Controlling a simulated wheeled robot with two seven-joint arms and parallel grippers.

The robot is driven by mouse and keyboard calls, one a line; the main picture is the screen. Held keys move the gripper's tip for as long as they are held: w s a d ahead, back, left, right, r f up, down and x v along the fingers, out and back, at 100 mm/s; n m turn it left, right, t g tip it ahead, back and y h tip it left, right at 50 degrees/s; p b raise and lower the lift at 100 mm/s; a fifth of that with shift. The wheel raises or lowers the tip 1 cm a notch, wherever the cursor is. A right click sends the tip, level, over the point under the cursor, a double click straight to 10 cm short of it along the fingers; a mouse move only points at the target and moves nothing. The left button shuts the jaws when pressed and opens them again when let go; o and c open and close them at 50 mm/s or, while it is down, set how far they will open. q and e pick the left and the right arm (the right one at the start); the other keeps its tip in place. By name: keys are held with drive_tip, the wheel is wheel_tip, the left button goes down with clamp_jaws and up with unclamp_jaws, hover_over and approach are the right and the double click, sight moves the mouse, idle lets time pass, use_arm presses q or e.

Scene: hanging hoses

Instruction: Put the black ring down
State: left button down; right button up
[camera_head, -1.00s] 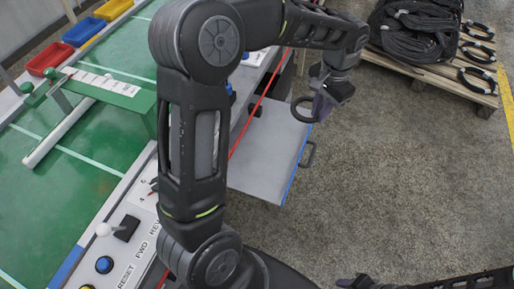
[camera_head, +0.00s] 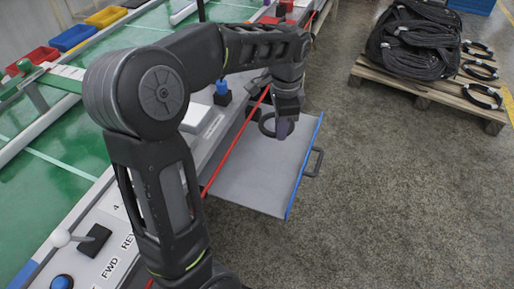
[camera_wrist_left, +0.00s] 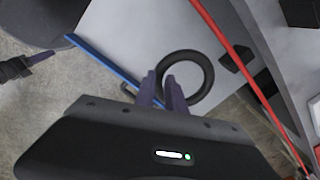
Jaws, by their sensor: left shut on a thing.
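The black ring (camera_head: 262,128) is at my left gripper (camera_head: 283,131), over the grey open drawer (camera_head: 245,180) in the head view. In the left wrist view the ring (camera_wrist_left: 209,72) lies at the tips of the purple fingers of my left gripper (camera_wrist_left: 162,84). The gripper is shut on it. The grey surface is behind the ring; I cannot tell whether the ring touches it. What looks like my right gripper (camera_wrist_left: 38,59) shows at the left edge of the wrist view, its jaws unclear.
The drawer has a blue edge (camera_head: 304,165) and a black handle (camera_head: 314,162). A red cord (camera_head: 236,144) runs along the bench side. A pallet (camera_head: 428,88) with coiled hoses (camera_head: 415,45) and several black rings (camera_head: 482,96) stands at the back right. The floor (camera_head: 390,200) between is clear.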

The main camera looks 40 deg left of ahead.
use_arm(q)
drive_tip(key=b, duration=0.1)
hover_over(278, 161)
drive_tip(key=shift+s+f, duration=0.1)
drive_tip(key=shift+f, duration=2.4)
drive_tip(key=shift+f+b, duration=0.75)
drive_tip(key=shift+f, duration=1.75)
drive_tip(key=c, duration=1.4)
unclamp_jaws()
drive_tip(key=shift+d, duration=0.1)
wheel_tip(278, 161, up, 12)
drive_tip(key=p, duration=0.3)
drive_tip(key=shift+s+d, duration=0.25)
drive_tip(key=shift+d, duration=0.05)
